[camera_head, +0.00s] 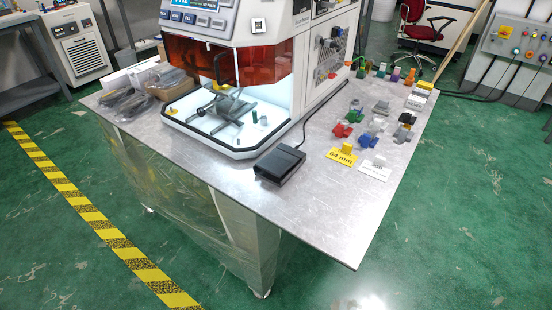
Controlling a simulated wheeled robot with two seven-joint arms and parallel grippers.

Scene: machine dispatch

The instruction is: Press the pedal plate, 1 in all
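The black pedal plate (280,164) lies flat on the metal table (330,225), in front of the machine's right front corner. Its near side faces the table's front edge, and nothing touches it from above. Whether it is pressed cannot be told at this size. Neither of my grippers shows in the head view.
A white machine (235,70) with an orange shield stands behind the pedal. Several coloured parts (345,130) with label cards (341,157) stand right of it. Grey bagged items (128,100) lie at the left. The table's front right is clear.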

